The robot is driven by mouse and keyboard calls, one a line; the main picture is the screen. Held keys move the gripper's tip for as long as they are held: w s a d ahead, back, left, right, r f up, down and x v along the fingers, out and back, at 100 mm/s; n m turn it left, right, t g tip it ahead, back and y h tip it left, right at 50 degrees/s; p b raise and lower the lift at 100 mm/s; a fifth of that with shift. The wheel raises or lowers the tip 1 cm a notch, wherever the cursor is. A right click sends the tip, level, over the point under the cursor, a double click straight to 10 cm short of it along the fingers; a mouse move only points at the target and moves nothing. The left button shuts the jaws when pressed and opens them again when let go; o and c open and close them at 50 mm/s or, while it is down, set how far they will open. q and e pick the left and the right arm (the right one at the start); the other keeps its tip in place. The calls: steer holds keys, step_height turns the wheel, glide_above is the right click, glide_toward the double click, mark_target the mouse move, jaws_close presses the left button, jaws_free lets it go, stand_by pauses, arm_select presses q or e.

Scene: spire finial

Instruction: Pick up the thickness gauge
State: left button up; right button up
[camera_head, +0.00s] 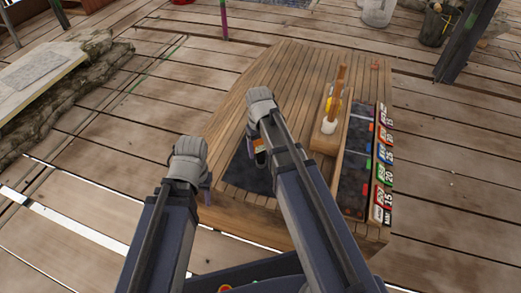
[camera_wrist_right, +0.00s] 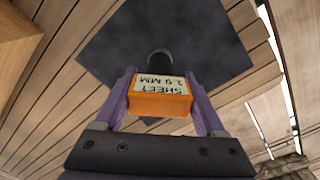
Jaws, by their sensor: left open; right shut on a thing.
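The thickness gauge, as far as I can tell, is the orange block (camera_wrist_right: 160,104) with a pale label reading "SHEET" and a size in MM, upside down in the right wrist view. A dark round part shows at its far end. My right gripper (camera_wrist_right: 160,96) is shut on it, with a purple finger on each side. In the head view the gauge (camera_head: 259,147) shows partly below my right gripper (camera_head: 255,148), over the dark mat (camera_head: 240,178). My left gripper (camera_head: 207,188) is open at the table's left front edge; its fingers are mostly hidden.
The wooden table (camera_head: 285,70) has clear room at its back. On its right stand a wooden block with an upright stick (camera_head: 338,92) and a dark tray (camera_head: 353,160) beside a strip of coloured number labels (camera_head: 384,165). Buckets (camera_head: 378,12) stand on the plank floor behind.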

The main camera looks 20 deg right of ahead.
step_height(320, 180, up, 10)
steer(key=p, duration=0.9)
steer(key=shift+p, duration=0.4)
